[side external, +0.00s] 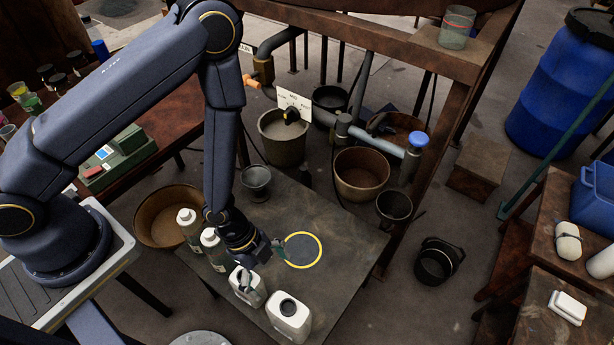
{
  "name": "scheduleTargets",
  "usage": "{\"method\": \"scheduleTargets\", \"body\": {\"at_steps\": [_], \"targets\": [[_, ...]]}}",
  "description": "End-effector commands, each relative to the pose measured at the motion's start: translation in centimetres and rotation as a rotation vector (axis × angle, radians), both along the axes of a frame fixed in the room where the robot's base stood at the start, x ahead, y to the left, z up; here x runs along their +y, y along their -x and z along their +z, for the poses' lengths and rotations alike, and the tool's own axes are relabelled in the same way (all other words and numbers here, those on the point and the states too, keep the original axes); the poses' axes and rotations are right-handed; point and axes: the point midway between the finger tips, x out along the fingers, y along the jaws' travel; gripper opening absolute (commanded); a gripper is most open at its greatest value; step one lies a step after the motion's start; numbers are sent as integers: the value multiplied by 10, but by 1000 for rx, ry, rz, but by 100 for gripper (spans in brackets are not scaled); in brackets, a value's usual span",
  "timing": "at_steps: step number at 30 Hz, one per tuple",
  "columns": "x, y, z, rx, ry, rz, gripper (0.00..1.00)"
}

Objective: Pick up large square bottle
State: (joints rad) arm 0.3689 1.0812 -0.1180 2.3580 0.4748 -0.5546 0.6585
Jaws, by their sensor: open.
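Two white square-shouldered bottles stand upright at the front edge of the dark table. The one with a dark round top (290,322) is nearer the camera and looks the larger. The other white bottle (252,297) is just left of it, with its top partly hidden by my gripper. My gripper (262,265) points down over the table, fingers spread and holding nothing. One finger is over or beside the left white bottle's top; I cannot tell whether it touches. The other finger is near the yellow-ringed dark disc (303,251).
Two grey-white capped bottles (190,229) stand left of my gripper. A grey cup (256,182) is at the table's back. Buckets, pipes and a wooden frame (400,45) stand behind. The table's right part is clear. A blue barrel (560,95) is far right.

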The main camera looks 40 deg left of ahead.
Motion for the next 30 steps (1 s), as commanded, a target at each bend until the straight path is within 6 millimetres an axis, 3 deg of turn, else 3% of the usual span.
{"method": "scheduleTargets", "body": {"at_steps": [3, 15, 24, 30], "targets": [[-2, 12, -14, 26, -11, -14, 100], [-35, 9, -94, 23, -11, -12, 100], [-45, 8, -120, 22, -11, -12, 100], [-52, 8, -151, 22, -10, -12, 100]]}}
